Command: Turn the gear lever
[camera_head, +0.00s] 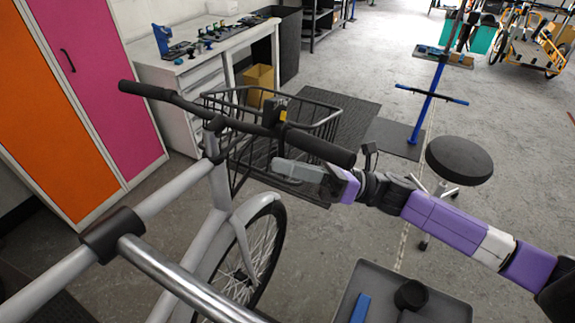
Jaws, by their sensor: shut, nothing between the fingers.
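The bike's dark handlebar (200,112) crosses the middle of the view, with a black grip (145,90) at the left end and another black grip (318,148) at the right end. A small black block with a yellow part (275,110) sits on the bar just left of the right grip. I cannot tell for sure whether it is the gear lever. My gripper (285,168) comes in from the right, its pale fingers shut just below the right grip in the picture. Nothing shows between the fingers. I cannot tell whether they touch the bar.
A black wire basket (325,125) is beyond the handlebar, above the front wheel (255,255). A grey tray (435,305) with a blue item stands at the bottom right. A round black stool (460,160) and a blue repair stand (427,100) are to the right.

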